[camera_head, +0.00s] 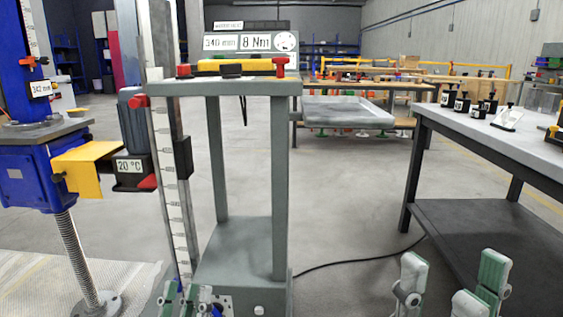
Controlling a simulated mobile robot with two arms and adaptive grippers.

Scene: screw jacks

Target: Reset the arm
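My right gripper (450,282) shows at the bottom right, its pale green fingers wide apart with only floor visible between them. My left gripper (187,297) shows small at the bottom edge, in front of the foot of the grey stand. Only its green tips and some metal parts show, and I cannot tell whether they are apart or together. The rest of both arms is out of view.
A blue screw jack (38,172) stands at left beside a ruled column (172,215) with a "20 °C" box (133,170). The grey stand (285,180) carries a "340 mm, 8 Nm" display (250,43). A table (500,140) with small black items is at right. Floor between is clear except a cable (365,260).

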